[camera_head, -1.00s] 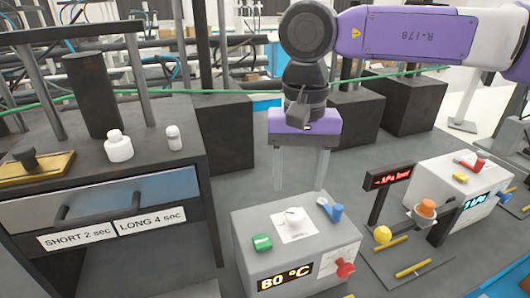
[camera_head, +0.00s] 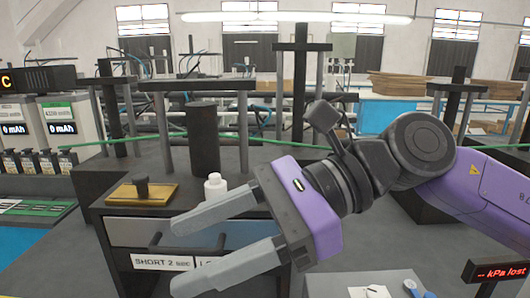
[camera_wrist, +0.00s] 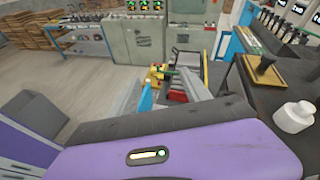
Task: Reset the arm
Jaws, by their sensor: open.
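My gripper (camera_head: 205,248) is open and empty in the head view. It is raised in front of the dark cabinet, with its two grey fingers pointing left and its purple palm at the right. The wrist view shows the purple gripper body (camera_wrist: 170,150) along the bottom, with the fingers mostly hidden. Nothing is between the fingers. My purple arm (camera_head: 470,190) reaches in from the right.
The cabinet drawer (camera_head: 135,232) carries SHORT and LONG labels, partly hidden by my gripper. A white bottle (camera_head: 215,187) and a yellow plate with a black knob (camera_head: 142,193) stand on top. A grey box (camera_head: 370,284) and a red-lettered display (camera_head: 500,271) are low right.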

